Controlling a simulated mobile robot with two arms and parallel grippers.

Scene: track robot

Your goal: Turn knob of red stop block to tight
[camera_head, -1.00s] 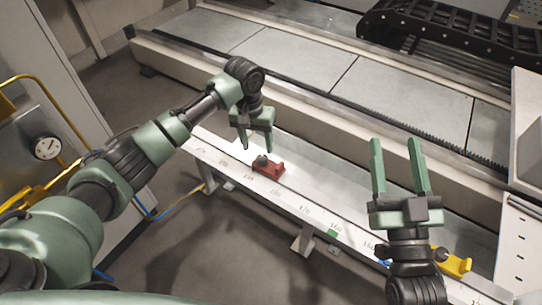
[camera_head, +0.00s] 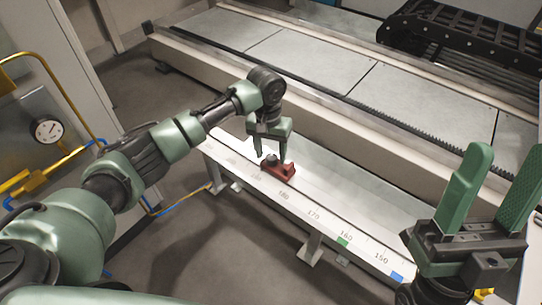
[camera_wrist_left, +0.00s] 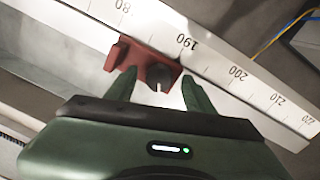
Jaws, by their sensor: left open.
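My left gripper (camera_head: 270,154) is open, pointing down over the block with a finger on either side of the knob. In the left wrist view the red block (camera_wrist_left: 138,56) lies near the 190 mark, and the knob (camera_wrist_left: 158,73) shows between the open fingertips (camera_wrist_left: 159,78). Contact with the knob cannot be told. My right gripper (camera_head: 508,168) is open and empty at the lower right.
A pressure gauge (camera_head: 46,130) and yellow pipes stand at the left. A yellow piece (camera_head: 489,292) is mostly hidden behind my right gripper.

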